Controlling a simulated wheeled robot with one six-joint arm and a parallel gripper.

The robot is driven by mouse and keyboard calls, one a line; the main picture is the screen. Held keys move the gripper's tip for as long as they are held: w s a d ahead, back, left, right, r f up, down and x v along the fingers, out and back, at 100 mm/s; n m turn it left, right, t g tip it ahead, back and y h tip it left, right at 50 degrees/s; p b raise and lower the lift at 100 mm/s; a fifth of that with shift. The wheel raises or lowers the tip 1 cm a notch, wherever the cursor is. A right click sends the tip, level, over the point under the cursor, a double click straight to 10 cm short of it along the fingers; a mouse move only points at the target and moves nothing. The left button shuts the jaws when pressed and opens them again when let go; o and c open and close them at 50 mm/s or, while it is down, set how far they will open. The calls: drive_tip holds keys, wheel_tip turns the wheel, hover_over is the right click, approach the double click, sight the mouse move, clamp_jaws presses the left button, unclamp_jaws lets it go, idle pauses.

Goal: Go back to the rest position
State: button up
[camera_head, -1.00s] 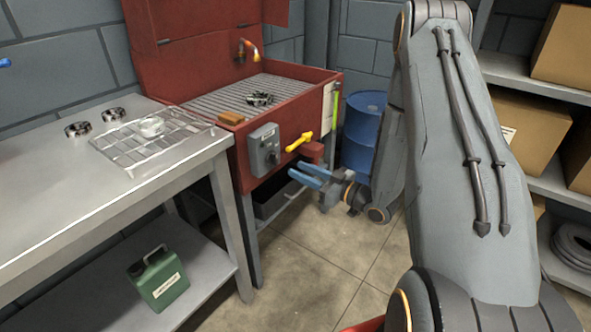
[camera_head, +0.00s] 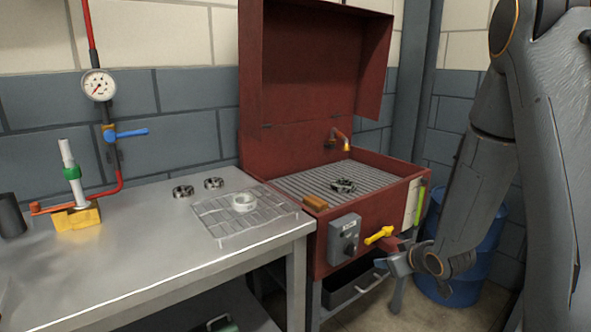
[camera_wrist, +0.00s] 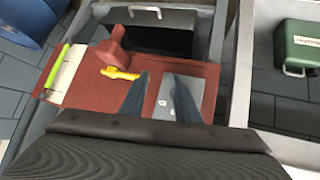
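My gripper (camera_head: 393,263) hangs in front of the red wash basin, just below and right of its yellow lever (camera_head: 379,235). In the wrist view my gripper (camera_wrist: 161,84) has its two fingers apart with nothing held between them. Beyond the fingertips are the grey control box (camera_wrist: 186,92) and the yellow lever (camera_wrist: 119,73), seen from an unusual angle. My arm fills the right side of the head view.
The red basin (camera_head: 363,215) holds a small dark part (camera_head: 343,186) on its grid; a brown block (camera_head: 315,203) lies on its rim. A blue drum (camera_head: 480,272) stands behind my arm.

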drive_tip(key=s+a+r+m+g, duration=0.1)
drive_tip(key=s+a+r+g, duration=0.1)
drive_tip(key=s, duration=0.7)
drive_tip(key=s+a+r+m+g+h+p, duration=0.1)
drive_tip(key=s+a+r+m+g, duration=0.1)
drive_tip(key=s, duration=0.8)
drive_tip(key=s+a+r+m+g+h+p, duration=0.1)
drive_tip(key=s+r+g, duration=0.4)
drive_tip(key=s, duration=0.5)
drive_tip(key=shift+a+r+m+g, duration=0.45)
drive_tip(key=shift+a+r, duration=0.3)
drive_tip(key=shift+a, duration=0.45)
